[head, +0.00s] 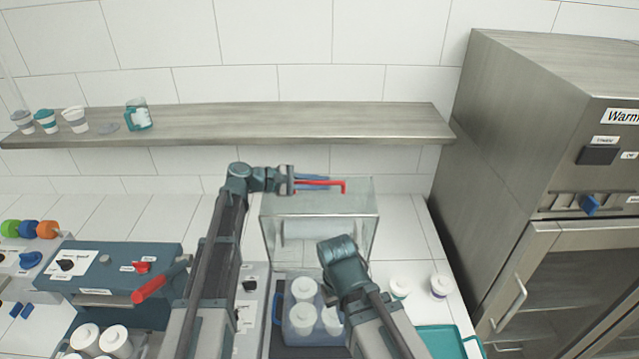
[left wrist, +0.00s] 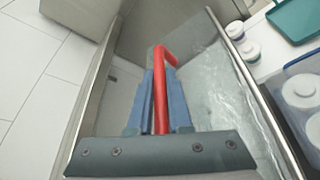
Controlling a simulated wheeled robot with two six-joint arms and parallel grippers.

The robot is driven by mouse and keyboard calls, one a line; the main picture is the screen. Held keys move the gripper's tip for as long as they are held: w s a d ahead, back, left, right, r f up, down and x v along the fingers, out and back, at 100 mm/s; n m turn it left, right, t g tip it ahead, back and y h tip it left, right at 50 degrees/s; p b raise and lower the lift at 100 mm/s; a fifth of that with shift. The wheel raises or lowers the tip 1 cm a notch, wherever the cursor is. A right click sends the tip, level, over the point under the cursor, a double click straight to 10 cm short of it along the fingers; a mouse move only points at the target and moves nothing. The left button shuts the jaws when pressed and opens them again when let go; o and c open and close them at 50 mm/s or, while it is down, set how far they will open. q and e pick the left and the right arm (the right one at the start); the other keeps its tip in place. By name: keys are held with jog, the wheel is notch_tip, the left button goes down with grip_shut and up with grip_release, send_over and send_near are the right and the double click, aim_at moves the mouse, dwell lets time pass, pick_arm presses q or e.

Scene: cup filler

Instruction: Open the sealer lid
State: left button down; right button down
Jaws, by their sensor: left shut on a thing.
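The sealer lid (head: 332,243) is a clear panel box with metal edges. It stands raised behind the sealer's dark bed, and cups show in front of it. Its red handle (head: 335,185) is at the top. My left gripper (head: 315,183) is shut on the red handle. In the left wrist view, the red handle (left wrist: 160,95) lies between the blue fingers (left wrist: 160,112), with the clear lid (left wrist: 215,95) around and below. A clear tub of white-lidded cups (head: 303,310) sits on the bed.
A steel shelf (head: 260,125) with several cups runs along the wall behind. A steel warming cabinet (head: 530,150) stands at right. Two white-lidded cups (head: 400,287) and a teal tray (head: 440,340) are right of the sealer. A blue machine (head: 110,275) with a red lever stands left.

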aim_at(319, 209)
dwell(0.5)
pick_arm(q)
jog(key=s, duration=0.5)
jog(key=shift+s, duration=0.25)
jog(key=shift+w, duration=0.1)
jog(key=c, duration=0.8)
grip_release()
jog(key=shift+c, duration=0.2)
jog(key=p+v, duration=0.3)
jog(key=v, duration=1.1)
jog(key=shift+p, duration=0.35)
jog(key=shift+f, duration=0.1)
